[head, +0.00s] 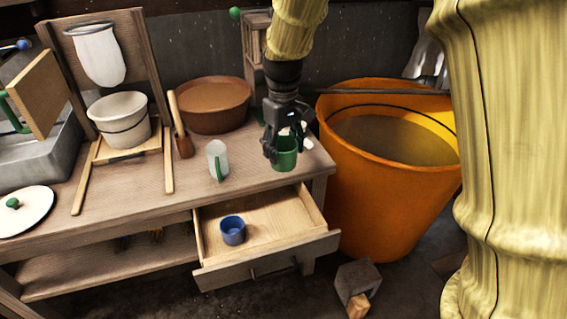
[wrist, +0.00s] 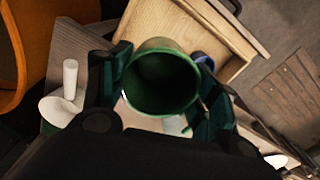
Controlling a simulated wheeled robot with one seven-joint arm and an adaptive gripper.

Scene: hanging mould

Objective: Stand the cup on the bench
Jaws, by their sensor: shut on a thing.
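The green cup (head: 286,158) is in my gripper (head: 283,138) at the right end of the wooden bench (head: 130,190). In the head view it appears upright, over or on the bench top beside the open drawer; I cannot tell if its base touches the wood. In the wrist view the cup (wrist: 160,88) shows its open, empty-looking mouth, with the fingers of my gripper (wrist: 160,100) shut on either side of it. Its base is hidden. A blue cup (head: 233,231) stands in the open drawer (head: 265,215).
A white object (wrist: 62,103) lies close beside the gripper. A brown bowl (head: 214,118) is behind, a large orange tub (head: 350,200) to the right. Bare bench lies in front of the jug.

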